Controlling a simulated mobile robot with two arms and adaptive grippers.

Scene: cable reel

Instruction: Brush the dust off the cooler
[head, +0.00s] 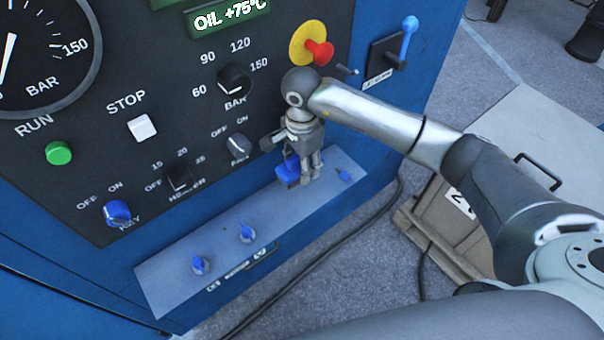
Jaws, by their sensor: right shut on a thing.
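My right gripper (306,172) points down in front of the machine's control panel, over the grey ledge, with its fingers shut. A small blue object (287,171) shows at its fingers, partly hidden by them; it may be the brush, but it is too small to tell its bristles. I cannot tell whether it touches the ledge. No cooler or dust can be made out in this view. My left gripper is not in view.
The grey ledge (185,285) carries several small blue knobs. A crate (448,215) stands on the floor at right, near a dark cable.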

